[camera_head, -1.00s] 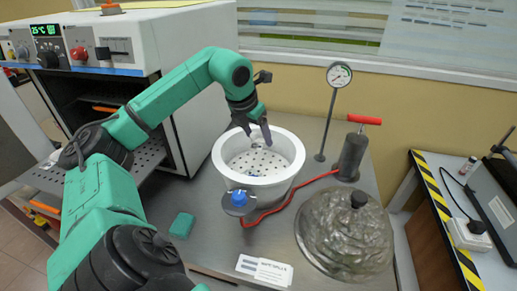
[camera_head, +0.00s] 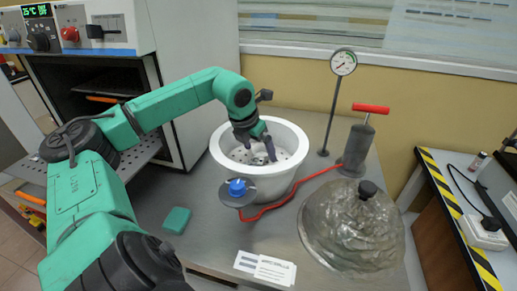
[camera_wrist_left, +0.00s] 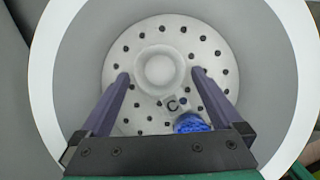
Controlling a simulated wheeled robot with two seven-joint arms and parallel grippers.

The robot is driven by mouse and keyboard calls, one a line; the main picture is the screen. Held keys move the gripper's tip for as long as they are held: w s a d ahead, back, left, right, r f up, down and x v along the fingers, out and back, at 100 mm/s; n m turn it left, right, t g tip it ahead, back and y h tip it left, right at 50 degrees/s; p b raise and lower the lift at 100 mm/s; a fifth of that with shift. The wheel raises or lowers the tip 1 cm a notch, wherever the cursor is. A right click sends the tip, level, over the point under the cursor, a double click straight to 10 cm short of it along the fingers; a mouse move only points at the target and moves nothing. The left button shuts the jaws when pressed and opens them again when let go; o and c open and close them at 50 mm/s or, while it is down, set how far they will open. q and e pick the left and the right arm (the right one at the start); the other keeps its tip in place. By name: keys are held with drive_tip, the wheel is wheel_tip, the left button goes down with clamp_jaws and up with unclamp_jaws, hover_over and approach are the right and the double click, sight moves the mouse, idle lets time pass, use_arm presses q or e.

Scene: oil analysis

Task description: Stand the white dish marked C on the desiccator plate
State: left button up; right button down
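The white dish (camera_wrist_left: 160,68) is a small round cup in the left wrist view, with a tag marked C (camera_wrist_left: 172,104) in front of it. It appears upright on the perforated white desiccator plate (camera_wrist_left: 215,60), inside the wide white desiccator bowl (camera_head: 293,178). My left gripper (camera_head: 268,156) reaches down into the bowl. In the left wrist view its two purple fingers (camera_wrist_left: 160,74) are open, one on each side of the dish, with a small gap showing on both sides. In the head view the gripper mostly hides the dish. My right gripper is not in view.
A blue lumpy thing (camera_wrist_left: 190,122) shows by the gripper's base. A blue knob (camera_head: 237,187) sits at the bowl's front. A red hose (camera_head: 300,190) runs to a pump (camera_head: 357,150). The domed lid (camera_head: 350,225) lies right; an oven (camera_head: 190,70) stands left.

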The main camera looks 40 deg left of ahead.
use_arm(q)
drive_tip(key=shift+r, duration=0.2)
drive_tip(key=shift+s+r, duration=0.1)
drive_tip(key=shift+r, duration=0.15)
drive_tip(key=b+v, duration=0.1)
drive_tip(key=v, duration=1)
drive_tip(key=shift+r, duration=0.15)
drive_tip(key=shift+s, duration=0.15)
